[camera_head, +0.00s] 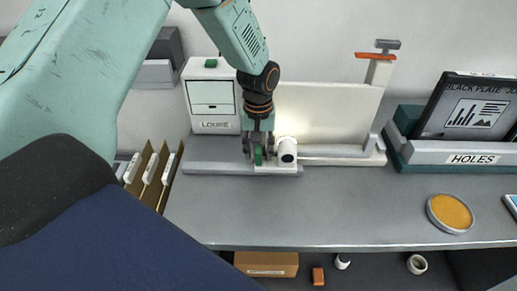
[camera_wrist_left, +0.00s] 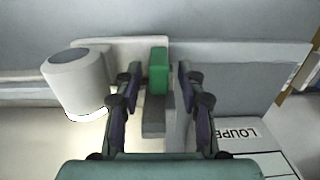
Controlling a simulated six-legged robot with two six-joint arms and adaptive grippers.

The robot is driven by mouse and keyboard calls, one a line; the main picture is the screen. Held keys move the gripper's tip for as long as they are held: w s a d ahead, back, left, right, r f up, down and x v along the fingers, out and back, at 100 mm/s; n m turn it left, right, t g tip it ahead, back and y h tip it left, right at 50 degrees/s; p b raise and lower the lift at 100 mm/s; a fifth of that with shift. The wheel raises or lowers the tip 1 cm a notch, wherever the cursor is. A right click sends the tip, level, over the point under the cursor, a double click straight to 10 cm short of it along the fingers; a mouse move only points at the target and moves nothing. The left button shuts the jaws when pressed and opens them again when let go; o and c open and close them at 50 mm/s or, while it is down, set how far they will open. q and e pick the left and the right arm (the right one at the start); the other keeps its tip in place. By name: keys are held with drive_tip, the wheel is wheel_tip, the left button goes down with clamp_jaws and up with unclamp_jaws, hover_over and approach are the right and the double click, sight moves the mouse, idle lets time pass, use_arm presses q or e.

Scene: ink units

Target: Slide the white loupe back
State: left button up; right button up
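The white loupe (camera_head: 287,150) is a short white cylinder with a dark end on a slide at the front of a light panel. In the left wrist view the loupe (camera_wrist_left: 75,82) is at the left, beside my fingers. A green tab (camera_wrist_left: 158,70) on a grey block stands between my left gripper's fingertips (camera_wrist_left: 160,75), with a gap on each side. In the head view my left gripper (camera_head: 258,152) points down just left of the loupe, and the green tab shows between its fingers. My left gripper is open. My right gripper is not in view.
A white box labelled LOUPE (camera_head: 211,100) stands behind my gripper. A HOLES rack (camera_head: 455,159) stands at the right, with an amber dish (camera_head: 450,213) in front. The front middle of the bench is clear.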

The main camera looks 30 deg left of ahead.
use_arm(q)
drive_tip(key=shift+d, duration=0.1)
drive_tip(key=shift+s+d+r, duration=0.4)
drive_tip(key=shift+s+r, duration=0.1)
drive_tip(key=shift+s, duration=0.15)
drive_tip(key=shift+s+r, duration=0.2)
drive_tip(key=shift+s, duration=0.05)
drive_tip(key=shift+c, duration=0.7)
drive_tip(key=shift+a, duration=0.1)
drive_tip(key=shift+c, duration=0.7)
drive_tip(key=shift+w+a+f, duration=0.15)
drive_tip(key=shift+w+f, duration=0.1)
drive_tip(key=shift+w, duration=0.05)
drive_tip(key=shift+c, duration=0.9)
drive_tip(key=shift+w+a+f, duration=0.15)
drive_tip(key=shift+w+f, duration=0.25)
drive_tip(key=shift+w, duration=0.1)
drive_tip(key=shift+c, duration=1.4)
drive_tip(key=shift+r, duration=0.1)
clamp_jaws()
drive_tip(key=shift+s+r, duration=0.2)
drive_tip(key=shift+s, duration=0.2)
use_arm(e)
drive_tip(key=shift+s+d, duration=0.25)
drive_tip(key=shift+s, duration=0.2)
